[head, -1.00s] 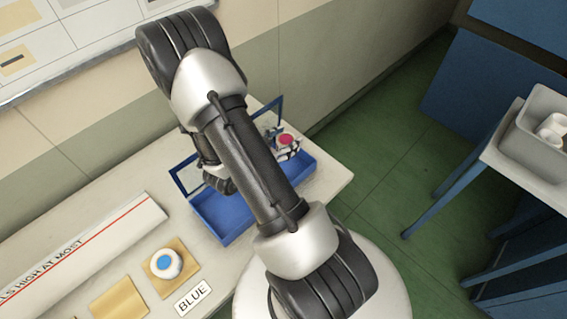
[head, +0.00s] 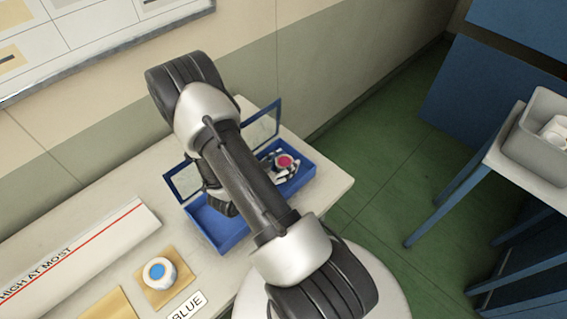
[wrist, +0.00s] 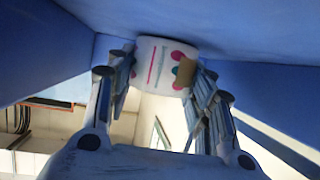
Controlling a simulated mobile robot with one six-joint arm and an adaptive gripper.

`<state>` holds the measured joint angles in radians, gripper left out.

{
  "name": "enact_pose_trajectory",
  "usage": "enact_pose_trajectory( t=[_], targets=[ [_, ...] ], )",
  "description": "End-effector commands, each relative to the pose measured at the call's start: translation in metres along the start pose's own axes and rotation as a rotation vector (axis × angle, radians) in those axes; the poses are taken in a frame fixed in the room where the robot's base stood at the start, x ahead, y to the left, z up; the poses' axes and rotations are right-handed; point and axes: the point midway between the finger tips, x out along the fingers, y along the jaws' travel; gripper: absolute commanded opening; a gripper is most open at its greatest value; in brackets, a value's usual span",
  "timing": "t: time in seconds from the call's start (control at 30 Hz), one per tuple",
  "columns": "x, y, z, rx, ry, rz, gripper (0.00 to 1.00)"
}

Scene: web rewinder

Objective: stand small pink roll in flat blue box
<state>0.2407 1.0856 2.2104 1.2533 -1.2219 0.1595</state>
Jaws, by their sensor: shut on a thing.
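The small pink roll (head: 284,161) shows its pink core end upward in the head view, at the right end of the flat blue box (head: 228,240). My gripper (head: 280,172) is shut on the roll. In the wrist view the white roll (wrist: 160,62), with pink and teal marks, sits between both fingertips of my gripper (wrist: 163,75), close to the blue box surface (wrist: 240,30). The roll appears upright and inside the box outline. I cannot tell whether it touches the box floor. My arm hides the middle of the box.
A roll with a blue core (head: 160,272) stands on a tan pad beside the BLUE label (head: 188,305). The box's raised clear-windowed flaps (head: 262,125) stand near my arm. A grey bin (head: 535,140) with white rolls stands on the table at right.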

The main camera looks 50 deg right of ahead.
Motion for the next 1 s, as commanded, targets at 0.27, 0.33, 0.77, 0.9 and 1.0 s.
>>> enact_pose_trajectory(
  t=[0.27, 0.33, 0.77, 0.9, 1.0],
  targets=[
    [0.004, 0.001, 0.012, -0.002, -0.003, 0.001, 0.24],
    [0.005, 0.001, 0.015, -0.003, -0.006, 0.002, 0.24],
    [0.006, 0.001, 0.016, 0.0, -0.007, 0.001, 0.68],
    [0.006, 0.001, 0.016, 0.001, -0.007, 0.001, 0.68],
    [0.006, 0.001, 0.016, 0.002, -0.007, 0.001, 0.68]
  ],
)
